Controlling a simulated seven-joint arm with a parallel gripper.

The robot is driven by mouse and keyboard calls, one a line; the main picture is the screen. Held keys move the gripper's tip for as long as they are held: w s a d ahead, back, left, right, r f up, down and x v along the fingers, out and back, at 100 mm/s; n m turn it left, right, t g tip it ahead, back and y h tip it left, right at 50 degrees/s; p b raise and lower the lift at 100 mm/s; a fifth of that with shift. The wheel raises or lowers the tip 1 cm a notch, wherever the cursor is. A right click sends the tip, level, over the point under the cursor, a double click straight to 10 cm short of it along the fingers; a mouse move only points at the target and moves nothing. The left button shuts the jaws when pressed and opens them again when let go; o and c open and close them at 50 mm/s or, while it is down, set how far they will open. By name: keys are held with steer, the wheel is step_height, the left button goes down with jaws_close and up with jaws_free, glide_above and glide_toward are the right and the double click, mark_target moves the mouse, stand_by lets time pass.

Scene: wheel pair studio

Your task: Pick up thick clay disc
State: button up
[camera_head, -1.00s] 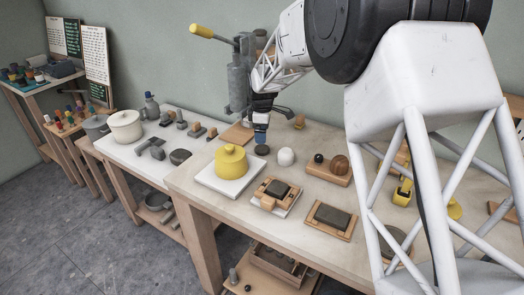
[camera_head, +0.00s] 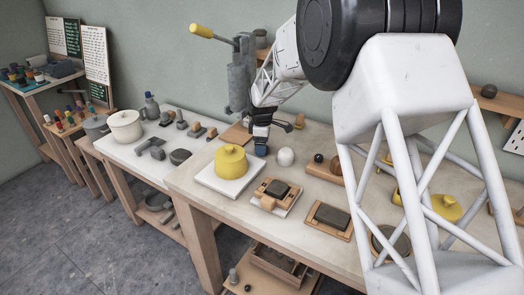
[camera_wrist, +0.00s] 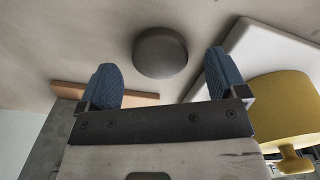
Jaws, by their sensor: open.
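The thick clay disc, a dark grey round piece (camera_wrist: 160,52), lies on the pale table and shows in the wrist view just past and between my fingertips. My gripper (camera_wrist: 162,72) is open, with blue pads on either side of the disc's line and nothing held between them. In the head view my gripper (camera_head: 261,148) is low over the table, behind and right of the yellow lidded pot, and it hides the disc there. I cannot tell how high the fingertips are above the table.
The yellow pot (camera_head: 231,162) stands on a white slab (camera_head: 208,181) close to my gripper. A white ball (camera_head: 286,157) is just to its right. A wooden board (camera_head: 236,134) lies behind left. Clay blocks on wooden boards (camera_head: 327,219) sit nearer the table's front edge.

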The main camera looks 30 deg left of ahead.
steer(key=shift+f, duration=0.75)
steer(key=c, duration=1.1)
steer(key=shift+o, duration=0.2)
step_height(320, 180, up, 10)
stand_by(0.5)
